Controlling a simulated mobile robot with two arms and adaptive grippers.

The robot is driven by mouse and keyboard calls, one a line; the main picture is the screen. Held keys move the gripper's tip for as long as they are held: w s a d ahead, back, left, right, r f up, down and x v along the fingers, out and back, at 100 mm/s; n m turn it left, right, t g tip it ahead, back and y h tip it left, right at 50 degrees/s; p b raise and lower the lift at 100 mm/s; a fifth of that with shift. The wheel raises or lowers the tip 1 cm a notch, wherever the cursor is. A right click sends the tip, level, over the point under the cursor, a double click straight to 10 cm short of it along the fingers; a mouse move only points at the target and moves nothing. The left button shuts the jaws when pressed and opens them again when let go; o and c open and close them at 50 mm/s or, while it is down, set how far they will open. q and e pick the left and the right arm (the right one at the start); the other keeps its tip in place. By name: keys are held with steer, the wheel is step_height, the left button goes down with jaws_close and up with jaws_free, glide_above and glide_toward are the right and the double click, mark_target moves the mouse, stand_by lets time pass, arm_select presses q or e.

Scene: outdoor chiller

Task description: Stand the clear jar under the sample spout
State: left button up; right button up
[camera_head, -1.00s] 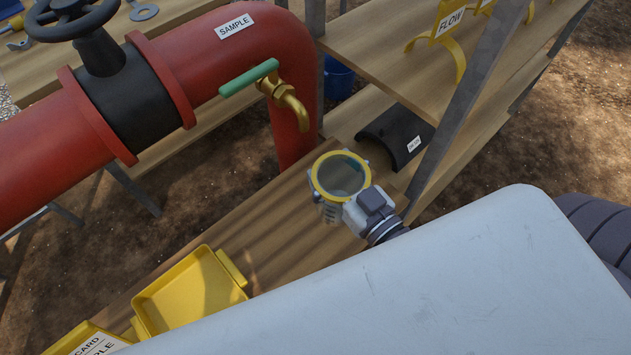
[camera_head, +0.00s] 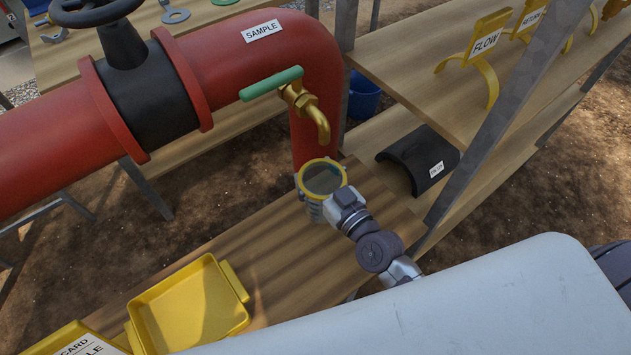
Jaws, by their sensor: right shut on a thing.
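The clear jar (camera_head: 322,179) with a yellow rim is upright in my right gripper (camera_head: 328,200), over the far end of the wooden bench. The gripper is shut on it from the front right and hides part of its side. I cannot tell whether the jar's base touches the bench. The brass sample spout (camera_head: 318,118) with a green lever handle (camera_head: 271,84) comes off the red pipe (camera_head: 225,62) labelled SAMPLE. In the picture the spout's mouth is just above the jar's far rim. My left gripper is not in view.
A black half-shell (camera_head: 408,157) and FLOW tag holder (camera_head: 484,42) are on shelves at right. A grey post (camera_head: 497,130) stands near my right arm.

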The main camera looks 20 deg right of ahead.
mark_target(312, 177)
steer(key=shift+f+b, duration=0.4)
steer(key=shift+f, duration=1.2)
steer(key=shift+f, duration=0.15)
steer(key=o, duration=1.7)
steer(key=shift+o, duration=0.2)
steer(key=shift+r, duration=0.25)
steer(key=b+v, duration=0.1)
steer(key=v, duration=1.1)
